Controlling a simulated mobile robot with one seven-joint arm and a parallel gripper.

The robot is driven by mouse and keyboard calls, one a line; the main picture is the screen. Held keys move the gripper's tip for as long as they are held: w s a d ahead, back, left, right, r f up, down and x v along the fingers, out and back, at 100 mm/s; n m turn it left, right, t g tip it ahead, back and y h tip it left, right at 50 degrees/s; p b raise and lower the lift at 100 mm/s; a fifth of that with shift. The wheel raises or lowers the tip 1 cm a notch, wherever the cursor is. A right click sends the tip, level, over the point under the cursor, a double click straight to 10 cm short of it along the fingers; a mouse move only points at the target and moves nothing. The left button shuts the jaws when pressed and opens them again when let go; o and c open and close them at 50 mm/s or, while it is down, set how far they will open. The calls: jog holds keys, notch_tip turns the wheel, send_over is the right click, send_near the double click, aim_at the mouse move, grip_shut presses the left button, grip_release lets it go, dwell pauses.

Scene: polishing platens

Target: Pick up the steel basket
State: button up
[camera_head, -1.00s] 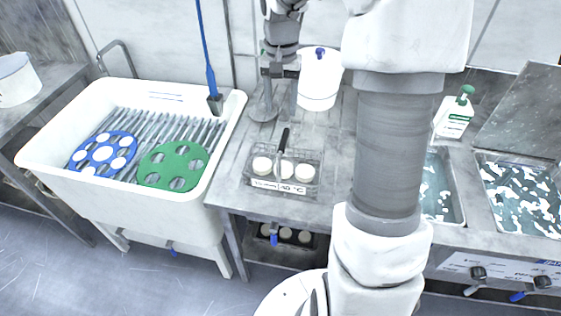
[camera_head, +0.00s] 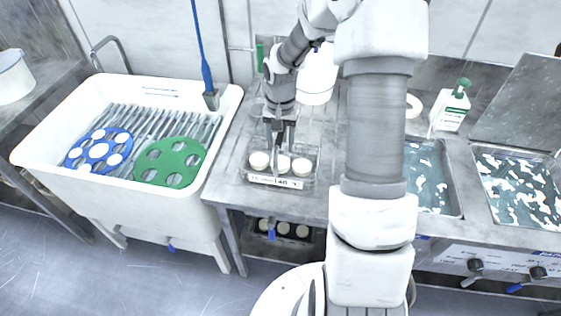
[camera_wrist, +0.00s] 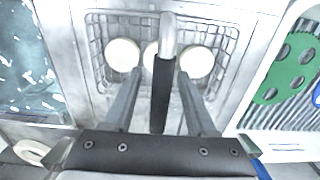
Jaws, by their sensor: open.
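The steel basket (camera_head: 250,178) stands on the steel bench to the right of the white sink. It is a wire basket with a white label on its front and cream round pieces inside. In the wrist view the basket's wire mesh (camera_wrist: 226,50) and its upright handle with a black grip (camera_wrist: 161,92) show clearly. My gripper (camera_head: 280,146) is above the basket, pointing down. In the wrist view its two fingers (camera_wrist: 160,100) are apart, one on each side of the black grip. I cannot tell if either finger touches it.
The white sink (camera_head: 228,100) at left holds a blue disc (camera_head: 86,157) and a green disc (camera_head: 190,146). A white bucket (camera_head: 318,85) stands behind the basket. Two water baths (camera_head: 458,205) are at right, with a green-capped bottle (camera_head: 452,108) behind them. More round pieces sit below the bench.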

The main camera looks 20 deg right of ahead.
jog(key=shift+f, duration=0.2)
grip_shut()
jog(key=shift+w+r, duration=0.1)
dwell(1.2)
